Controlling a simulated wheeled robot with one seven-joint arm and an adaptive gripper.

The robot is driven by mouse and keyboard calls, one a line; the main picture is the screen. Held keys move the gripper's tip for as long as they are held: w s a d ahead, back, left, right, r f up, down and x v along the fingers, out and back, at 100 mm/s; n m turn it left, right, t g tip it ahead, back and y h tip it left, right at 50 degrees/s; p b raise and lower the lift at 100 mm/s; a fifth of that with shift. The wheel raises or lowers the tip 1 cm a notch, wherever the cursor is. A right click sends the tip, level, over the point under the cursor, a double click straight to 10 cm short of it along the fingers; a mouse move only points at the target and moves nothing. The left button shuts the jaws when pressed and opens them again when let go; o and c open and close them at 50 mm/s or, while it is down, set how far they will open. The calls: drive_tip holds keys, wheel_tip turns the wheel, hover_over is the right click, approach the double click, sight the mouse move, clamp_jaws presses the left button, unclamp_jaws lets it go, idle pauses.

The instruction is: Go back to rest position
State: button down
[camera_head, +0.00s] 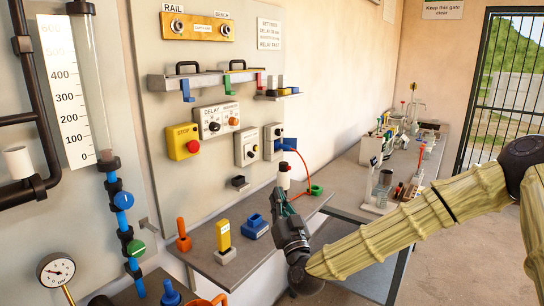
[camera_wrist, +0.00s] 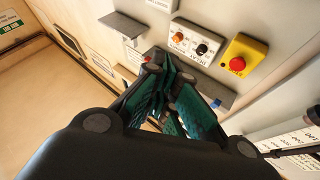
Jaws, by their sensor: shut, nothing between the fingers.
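My gripper (camera_head: 281,196) is dark with green fingers. It is above the right part of the grey bench shelf (camera_head: 205,262), in front of the wall panel. In the wrist view my gripper's fingers (camera_wrist: 160,72) are together, with nothing seen held between them. The fingers point toward the wall panel. In the head view, a small white and dark cylinder (camera_head: 284,178) shows right by the fingertips; I cannot tell whether they touch. My arm reaches in from the right.
On the panel are a yellow stop-button box (camera_head: 184,142), a delay box (camera_head: 216,120) and a rail (camera_head: 202,80). Orange, yellow and blue pieces stand on the shelf. A side bench (camera_head: 345,180) carries glassware further back. Open floor lies right, near a barred gate (camera_head: 506,75).

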drive_tip(key=s+f+g, duration=0.4)
drive_tip(key=s+f, duration=0.1)
drive_tip(key=f, duration=0.7)
drive_tip(key=s+f+n+g, duration=0.1)
drive_tip(key=s+f+g, duration=0.3)
drive_tip(key=f, duration=0.8)
drive_tip(key=s+f+g, duration=0.3)
drive_tip(key=s+f, duration=0.4)
drive_tip(key=f, duration=0.5)
drive_tip(key=s+d+f+g+h, duration=0.2)
drive_tip(key=s+d+f, duration=0.3)
drive_tip(key=s, duration=0.5)
drive_tip(key=s+d+f+m+g+h, duration=0.1)
drive_tip(key=s+d+f+g+h, duration=0.1)
drive_tip(key=s+d+f+g, duration=0.3)
drive_tip(key=s+d+f+m+g+h, duration=0.1)
drive_tip(key=s+d+f+g+h, duration=0.2)
drive_tip(key=s+d+f, duration=0.3)
drive_tip(key=s+d, duration=0.5)
drive_tip(key=s, duration=0.6)
drive_tip(key=shift+s+f+g, duration=0.25)
drive_tip(key=shift+f+g, duration=0.05)
drive_tip(key=shift+g, duration=0.1)
